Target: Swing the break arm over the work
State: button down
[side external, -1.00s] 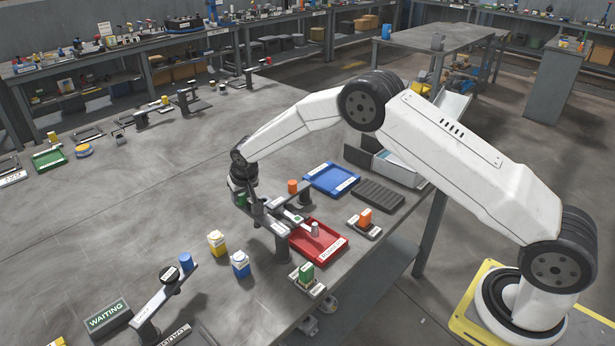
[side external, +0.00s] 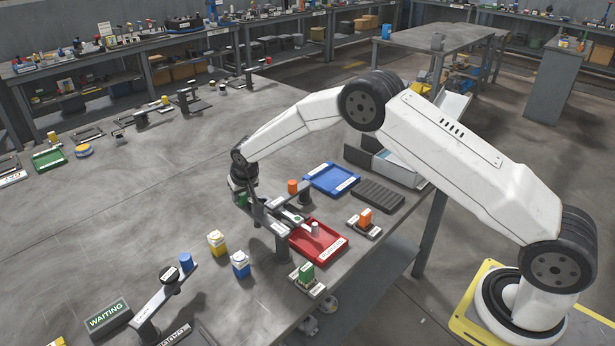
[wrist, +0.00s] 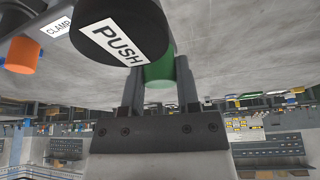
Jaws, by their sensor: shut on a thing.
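My gripper (side external: 242,198) is at the left side of a fixture beside the red tray (side external: 324,248). In the wrist view its fingers (wrist: 161,88) are shut on a green knob (wrist: 159,72). The knob belongs to an arm whose round black pad (wrist: 120,25) is marked PUSH; I cannot read a break label on it. A clamp arm with an orange knob (wrist: 24,54) is beside it in the wrist view; this orange knob also shows behind the fixture in the side view (side external: 292,186). A grey casting (side external: 291,218) lies at the fixture, partly hidden by its arms.
A blue tray (side external: 331,179) and a dark ribbed block (side external: 378,193) lie behind the red tray. Orange (side external: 365,216) and green (side external: 307,271) switches stand near the table edge. Yellow (side external: 217,242) and blue (side external: 240,264) containers stand in front. The table's left middle is clear.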

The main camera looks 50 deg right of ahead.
jog(key=s+d+m+h, duration=0.1)
jog(key=d+m, duration=0.2)
jog(key=s+d+m+g, duration=0.1)
jog(key=s+d+m, duration=0.1)
jog(key=d+m, duration=0.1)
jog(key=s+d+m+g+h, duration=0.1)
jog(key=d+m, duration=0.1)
jog(key=d, duration=0.2)
jog(key=shift+s+d+m+h, duration=0.25)
jog(key=shift+s+m+h, duration=0.05)
jog(key=shift+m, duration=0.1)
jog(key=s+d+m+g, duration=0.3)
jog(key=s+d+m, duration=0.1)
jog(key=s+m, duration=0.5)
jog(key=shift+s+d+h, duration=0.15)
jog(key=shift+s+h, duration=0.15)
jog(key=shift+s, duration=0.65)
jog(key=shift+f, duration=0.1)
jog(key=shift+c, duration=1.6)
grip_release()
jog(key=shift+w, duration=0.1)
